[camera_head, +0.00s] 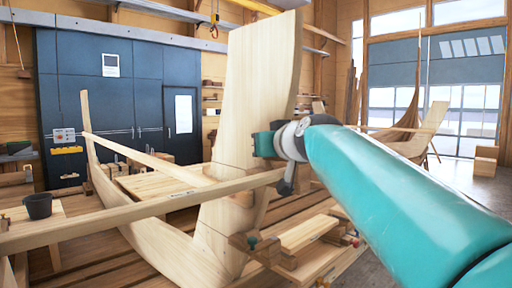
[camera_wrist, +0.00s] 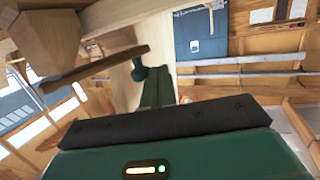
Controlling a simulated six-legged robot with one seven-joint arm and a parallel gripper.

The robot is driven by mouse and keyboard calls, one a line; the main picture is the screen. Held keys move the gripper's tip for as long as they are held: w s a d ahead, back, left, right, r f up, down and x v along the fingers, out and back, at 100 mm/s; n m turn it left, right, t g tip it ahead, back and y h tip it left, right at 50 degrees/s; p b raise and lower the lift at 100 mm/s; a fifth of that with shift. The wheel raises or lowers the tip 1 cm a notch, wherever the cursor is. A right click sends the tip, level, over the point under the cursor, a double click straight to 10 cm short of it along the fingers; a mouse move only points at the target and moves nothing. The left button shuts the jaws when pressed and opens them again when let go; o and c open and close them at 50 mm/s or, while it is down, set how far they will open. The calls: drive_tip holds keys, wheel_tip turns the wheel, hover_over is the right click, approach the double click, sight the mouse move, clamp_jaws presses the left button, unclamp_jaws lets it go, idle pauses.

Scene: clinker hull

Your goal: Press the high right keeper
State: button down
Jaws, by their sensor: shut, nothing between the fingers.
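My gripper (camera_head: 264,144) is at the end of my teal arm, in front of the tall pale wooden stem post (camera_head: 262,80) of the hull. In the wrist view my gripper (camera_wrist: 152,92) is shut and empty, with pale planking behind it. I cannot pick out the high right keeper for certain. A dark brown wooden bar (camera_wrist: 95,68) crosses beside a wooden block (camera_wrist: 45,40) at the upper left of the wrist view; I cannot tell whether it is the keeper. Contact between gripper and wood cannot be told. My wrist and arm hide part of the post.
A long plank (camera_head: 140,210) runs across the hull at left, with a dark bucket (camera_head: 38,206) beside it. Boards and clamps (camera_head: 305,235) lie low near the post. Blue cabinets (camera_head: 120,95) stand behind. Another boat frame (camera_head: 415,148) is at right.

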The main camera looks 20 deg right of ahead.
drive_tip(key=shift+w+d, duration=0.75)
drive_tip(key=shift+w, duration=0.3)
idle(0.4)
idle(0.8)
